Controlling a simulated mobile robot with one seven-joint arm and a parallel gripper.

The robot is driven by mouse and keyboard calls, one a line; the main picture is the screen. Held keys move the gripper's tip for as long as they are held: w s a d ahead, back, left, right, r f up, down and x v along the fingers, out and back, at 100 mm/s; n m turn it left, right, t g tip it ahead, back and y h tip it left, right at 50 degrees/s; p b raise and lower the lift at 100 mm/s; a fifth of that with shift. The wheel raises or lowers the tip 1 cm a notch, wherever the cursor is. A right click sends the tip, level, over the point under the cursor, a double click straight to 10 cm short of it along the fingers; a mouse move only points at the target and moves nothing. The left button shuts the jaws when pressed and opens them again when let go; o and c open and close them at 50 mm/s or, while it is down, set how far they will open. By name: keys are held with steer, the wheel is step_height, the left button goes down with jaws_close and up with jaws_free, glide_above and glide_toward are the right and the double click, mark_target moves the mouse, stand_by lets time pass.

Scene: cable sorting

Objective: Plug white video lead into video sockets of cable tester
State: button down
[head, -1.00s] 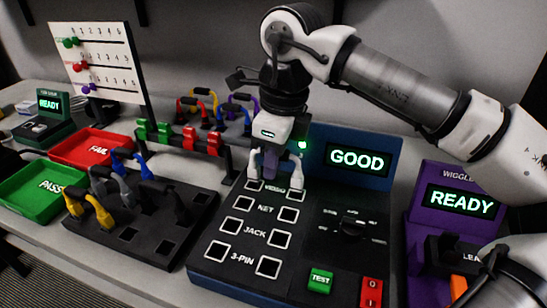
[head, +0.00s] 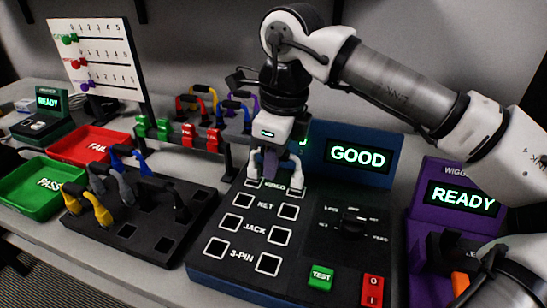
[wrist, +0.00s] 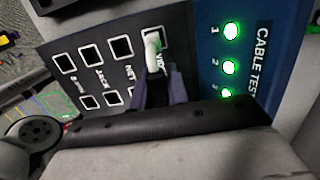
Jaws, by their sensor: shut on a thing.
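The cable tester (head: 345,262) stands in front of me, with paired sockets and a screen reading GOOD. My gripper (head: 270,165) is over the VIDEO row at its back, shut on the white video lead (head: 294,170). The lead's two white ends show on either side of my fingers, pointing down at the two video sockets. In the wrist view, one white end (wrist: 153,46) stands at a video socket and appears to be in it. My fingers (wrist: 160,92) and wrist hide the other end there, so its seating cannot be told.
A black cable block (head: 120,238) with yellow, grey and blue leads is at left, near the green PASS tray (head: 28,205) and red FAIL tray (head: 75,150). A rack (head: 185,142) stands behind. The purple wiggle unit (head: 432,165) is at right.

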steer(key=c, duration=0.7)
jaws_free()
steer(key=shift+r+p, duration=3)
steer(key=shift+r, duration=1.1)
steer(key=shift+f, duration=0.1)
